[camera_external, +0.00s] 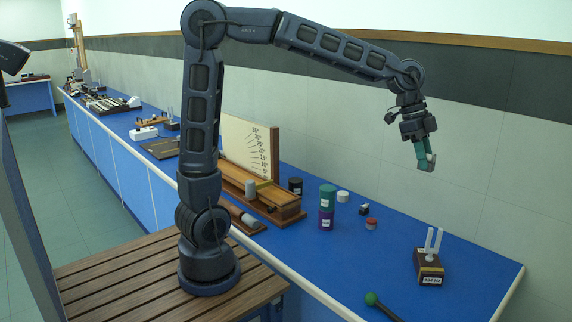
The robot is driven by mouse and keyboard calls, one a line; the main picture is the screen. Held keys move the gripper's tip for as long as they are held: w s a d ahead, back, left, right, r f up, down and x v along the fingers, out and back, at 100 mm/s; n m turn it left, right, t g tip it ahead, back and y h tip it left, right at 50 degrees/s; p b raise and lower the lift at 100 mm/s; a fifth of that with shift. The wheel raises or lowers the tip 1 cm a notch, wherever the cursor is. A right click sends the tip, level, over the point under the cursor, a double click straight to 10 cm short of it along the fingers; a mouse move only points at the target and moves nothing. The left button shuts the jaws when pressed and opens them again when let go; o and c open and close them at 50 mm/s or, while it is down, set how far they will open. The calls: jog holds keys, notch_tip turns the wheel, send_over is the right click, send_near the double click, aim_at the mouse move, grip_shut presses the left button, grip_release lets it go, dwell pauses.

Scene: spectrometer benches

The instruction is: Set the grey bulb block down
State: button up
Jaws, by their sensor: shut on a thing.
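My gripper (426,162) is high over the right part of the blue bench, with its teal fingers pointing down. It is shut on a small grey thing (428,163) at the fingertips, which I take to be the grey bulb block. The fingers hide much of it, so its shape and tilt are hard to tell. It is in the air, well clear of the bench top, and touches nothing but the fingers.
The blue bench (400,250) has free room right of centre. A tuning fork box (429,268) and green-headed mallet (371,298) are at right.

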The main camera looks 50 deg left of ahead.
jog(key=w+a+r+n+t+y, duration=0.1)
jog(key=w+a+n, duration=0.2)
jog(key=w+a, duration=1.2)
jog(key=w+a+r+n+t, duration=0.1)
jog(key=w+a+n, duration=0.3)
jog(key=w+a, duration=1.05)
jog(key=s+a+n+t+y, duration=0.1)
jog(key=s+a+n, duration=0.15)
jog(key=a, duration=2.15)
jog(key=s+a+n+t+y, duration=0.1)
jog(key=a+n, duration=0.3)
jog(key=a, duration=1.9)
jog(key=s+a+n+y, duration=0.1)
jog(key=s+a, duration=0.4)
jog(key=a, duration=0.4)
jog(key=s+a+f+n, duration=0.1)
jog(key=s+a, duration=0.3)
jog(key=a, duration=0.4)
jog(key=s+a+n+y, duration=0.1)
jog(key=s+a+n, duration=0.1)
jog(key=s+a, duration=0.5)
jog(key=s+a+f+n+y, duration=0.15)
jog(key=s+a+n, duration=0.25)
jog(key=s+a, duration=1.85)
jog(key=f, duration=3.8)
jog(key=shift+s+d, duration=0.4)
jog(key=shift+f, duration=0.1)
